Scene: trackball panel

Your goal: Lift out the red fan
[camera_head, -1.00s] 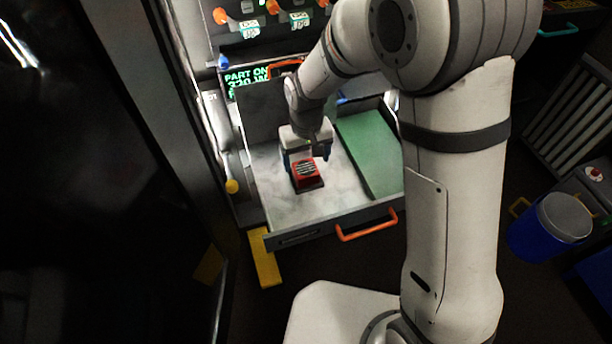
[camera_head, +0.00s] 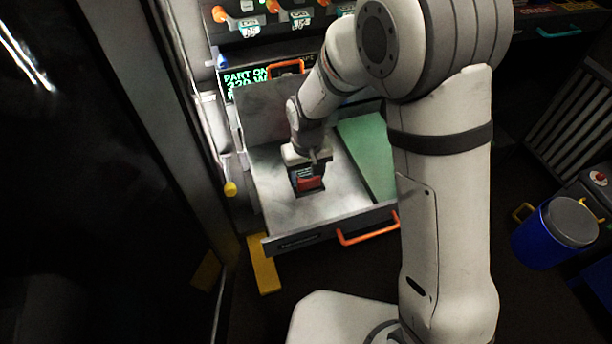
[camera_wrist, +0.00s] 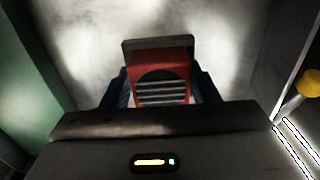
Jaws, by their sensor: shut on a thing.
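The red fan (camera_head: 310,184) is a small red block with a dark grille and a dark edge, in the open drawer (camera_head: 283,240). In the wrist view the red fan (camera_wrist: 163,66) sits between the two blue fingers of my gripper (camera_wrist: 160,88), its striped grille facing the camera. My gripper (camera_head: 306,177) points down into the drawer and is shut on the fan. In the head view the gripper body hides part of the fan. I cannot tell whether the fan touches the drawer floor.
The drawer has an orange handle (camera_head: 368,228) at its front and a green section (camera_head: 368,150) on its right. A panel with orange knobs and a green-lit display (camera_head: 245,78) stands behind. A yellow knob (camera_head: 230,189) is left of the drawer. A blue bin (camera_head: 545,240) stands right.

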